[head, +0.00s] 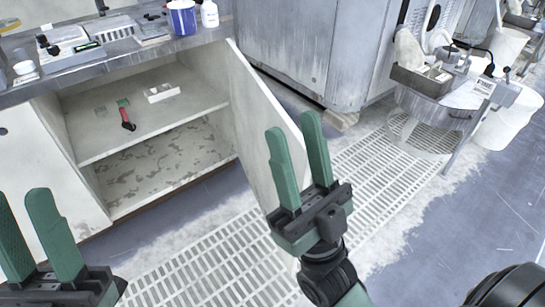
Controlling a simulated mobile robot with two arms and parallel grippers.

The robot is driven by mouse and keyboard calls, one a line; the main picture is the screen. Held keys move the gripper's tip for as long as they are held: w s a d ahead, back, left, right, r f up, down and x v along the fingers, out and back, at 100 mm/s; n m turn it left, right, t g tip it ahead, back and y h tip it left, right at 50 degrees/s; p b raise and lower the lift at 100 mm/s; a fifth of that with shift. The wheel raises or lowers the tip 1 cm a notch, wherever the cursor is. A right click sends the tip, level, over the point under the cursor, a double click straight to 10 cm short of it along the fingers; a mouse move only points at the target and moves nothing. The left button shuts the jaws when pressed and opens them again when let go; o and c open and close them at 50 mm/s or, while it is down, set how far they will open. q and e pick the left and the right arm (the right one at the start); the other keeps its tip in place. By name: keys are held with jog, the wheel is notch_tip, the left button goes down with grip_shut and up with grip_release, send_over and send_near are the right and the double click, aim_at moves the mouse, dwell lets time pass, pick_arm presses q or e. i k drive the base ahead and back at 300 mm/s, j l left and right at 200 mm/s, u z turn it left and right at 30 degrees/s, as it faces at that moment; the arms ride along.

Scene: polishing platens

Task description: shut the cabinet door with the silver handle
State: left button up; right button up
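The cabinet door (262,125) is a pale panel standing wide open, hinged at the right side of the cabinet opening and swung out toward me. No silver handle shows on the side of it that I see. The cabinet (50,150) is open, with a shelf (130,125) inside. My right gripper (290,130) is open and empty; its green fingers overlap the door's outer edge in the picture. I cannot tell whether they touch it. My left gripper (22,195) is open and empty at the lower left, in front of the cabinet's left part.
A red-handled tool (127,119) and a small white box (162,93) lie on the shelf. The worktop above holds a blue-and-white tub (182,17) and a white bottle (209,13). A grey machine (310,50) stands behind the door. Floor grating (200,270) lies clear below.

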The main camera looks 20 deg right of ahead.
aim_at(257, 110)
jog(key=l+u, duration=0.15)
jog(key=l, duration=0.35)
jog(key=k+l+u, duration=0.1)
jog(key=l, duration=0.45)
jog(key=l+u, duration=0.15)
jog(key=l, duration=0.35)
jog(key=k+l+u, duration=0.15)
jog(key=l, duration=0.35)
jog(key=k+l+z, duration=0.1)
jog(key=l+z, duration=0.35)
jog(key=l, duration=0.6)
